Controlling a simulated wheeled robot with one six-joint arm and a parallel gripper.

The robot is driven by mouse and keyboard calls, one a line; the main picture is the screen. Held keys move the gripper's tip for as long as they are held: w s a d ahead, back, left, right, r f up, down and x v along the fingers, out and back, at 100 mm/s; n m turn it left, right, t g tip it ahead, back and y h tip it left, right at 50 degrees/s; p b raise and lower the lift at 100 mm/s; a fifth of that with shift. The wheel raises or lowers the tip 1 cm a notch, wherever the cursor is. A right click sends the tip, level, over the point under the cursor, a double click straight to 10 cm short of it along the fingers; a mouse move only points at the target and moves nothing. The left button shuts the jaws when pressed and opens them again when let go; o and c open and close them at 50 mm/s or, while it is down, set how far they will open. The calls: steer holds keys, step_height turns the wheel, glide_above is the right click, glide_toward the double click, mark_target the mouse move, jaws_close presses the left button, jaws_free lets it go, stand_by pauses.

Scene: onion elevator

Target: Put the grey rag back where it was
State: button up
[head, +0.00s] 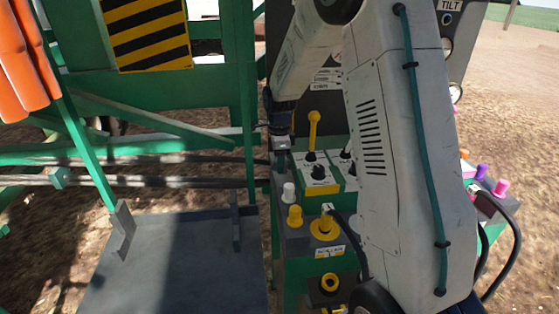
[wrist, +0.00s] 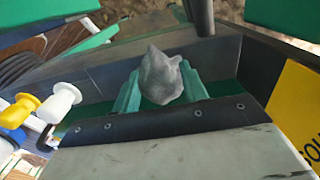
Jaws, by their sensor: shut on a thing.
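The grey rag (wrist: 162,76) is a crumpled lump in the middle of the wrist view, between the two green fingers of my gripper (wrist: 160,90). The fingers are shut on it. In the head view my gripper (head: 282,145) points down at the left edge of the control box, behind my forearm. The rag cannot be made out there. In the wrist view a dark grey surface with a raised wall (wrist: 90,88) lies beyond the rag. I cannot tell whether the rag touches it.
The control box carries a yellow lever (head: 313,130), a white knob (head: 289,192) and yellow knobs (head: 295,215). Cables loop at its right. A grey platform (head: 180,270) is clear at the lower left. Green frame beams and a striped sign (head: 147,35) stand behind.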

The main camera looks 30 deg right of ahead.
steer(key=shift+s+f, duration=0.1)
steer(key=shift+f, duration=0.2)
steer(key=shift+s+f, duration=0.2)
steer(key=shift+f, duration=0.1)
steer(key=o, duration=1)
steer(key=shift+f, duration=0.1)
steer(key=shift+o, duration=0.2)
step_height(320, 180, up, 14)
steer(key=shift+w+f, duration=0.2)
steer(key=shift+w, duration=0.05)
